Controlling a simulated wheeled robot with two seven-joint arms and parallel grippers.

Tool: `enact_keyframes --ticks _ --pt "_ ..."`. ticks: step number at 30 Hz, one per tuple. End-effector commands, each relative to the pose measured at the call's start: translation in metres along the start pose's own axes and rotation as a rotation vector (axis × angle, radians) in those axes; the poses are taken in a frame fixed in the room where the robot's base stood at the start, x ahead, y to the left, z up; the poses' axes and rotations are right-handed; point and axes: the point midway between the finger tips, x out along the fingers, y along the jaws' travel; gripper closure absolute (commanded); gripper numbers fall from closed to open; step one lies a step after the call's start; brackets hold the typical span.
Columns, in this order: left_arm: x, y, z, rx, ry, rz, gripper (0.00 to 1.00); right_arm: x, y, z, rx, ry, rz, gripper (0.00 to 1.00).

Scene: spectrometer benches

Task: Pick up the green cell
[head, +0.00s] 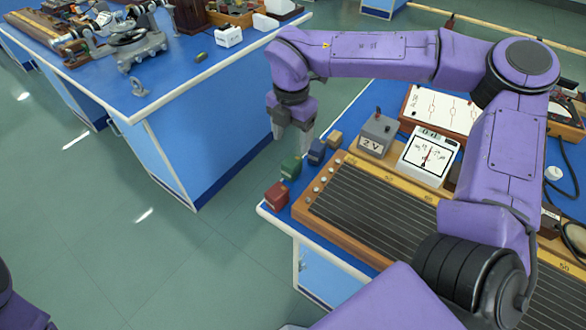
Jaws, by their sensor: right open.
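The green cell (291,167) is a small block near the left edge of the right-hand blue bench, in a short row of similar blocks. A red cell (276,196) stands on its near side, and a blue cell (317,152) and a tan cell (335,139) on its far side. My right gripper (291,145) points down, open and empty, with its fingertips just above the green cell in the picture. I cannot tell the exact height gap. My left gripper is out of view.
A long wooden wire board (335,218) lies right of the cells. A grey 2 V box (377,133) and a white dial meter (428,155) stand behind it. Another blue bench (175,88) with instruments is at the upper left, across open floor (140,235).

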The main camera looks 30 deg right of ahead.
Motion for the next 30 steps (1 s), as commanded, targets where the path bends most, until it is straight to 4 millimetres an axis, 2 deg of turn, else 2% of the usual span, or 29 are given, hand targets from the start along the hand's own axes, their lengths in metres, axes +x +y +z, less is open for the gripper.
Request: enact_keyframes --ticks 6,11,18,26,29,30 --pt "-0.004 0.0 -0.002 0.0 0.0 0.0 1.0 0.039 -0.001 0.0 0.011 0.0 -0.004 0.32" --pt "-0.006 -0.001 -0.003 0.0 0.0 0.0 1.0 0.057 -0.001 0.0 0.01 0.0 -0.003 0.32" --pt "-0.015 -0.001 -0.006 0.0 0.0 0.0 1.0 0.098 -0.003 0.0 0.009 -0.001 -0.002 0.32" --pt "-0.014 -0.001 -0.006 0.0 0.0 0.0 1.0 0.105 -0.003 0.001 0.009 -0.002 0.001 0.32" --pt "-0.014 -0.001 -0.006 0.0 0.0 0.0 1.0 0.104 -0.003 0.0 0.009 -0.002 0.001 0.61" --pt "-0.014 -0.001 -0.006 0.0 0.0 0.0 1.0 0.104 -0.003 0.001 0.008 -0.002 0.001 0.74"
